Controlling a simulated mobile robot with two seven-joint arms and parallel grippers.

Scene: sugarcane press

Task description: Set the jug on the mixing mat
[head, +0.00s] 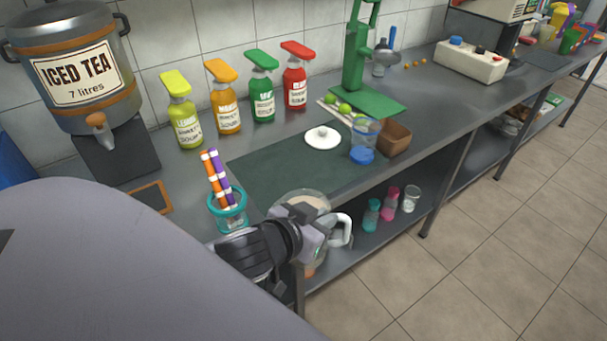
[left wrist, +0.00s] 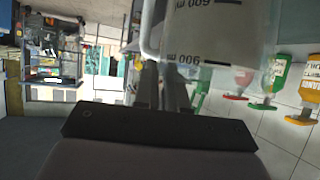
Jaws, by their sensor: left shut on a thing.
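The clear jug (head: 302,196) has a white handle (head: 346,231) and printed millilitre marks, which show large in the left wrist view (left wrist: 205,32). My left gripper (head: 318,232) is shut on the jug at its handle side. In the head view the jug overlaps the near edge of the dark green mixing mat (head: 262,170); its base is hidden, so I cannot tell whether it touches. The mat lies flat on the steel counter. My right gripper is not in view.
A white lid (head: 322,137) and a blue-based clear cup (head: 365,142) stand by the mat's far right part. A teal holder (head: 229,211) with striped straws stands left of the jug. Several syrup bottles (head: 262,88) line the wall. The mat's middle is clear.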

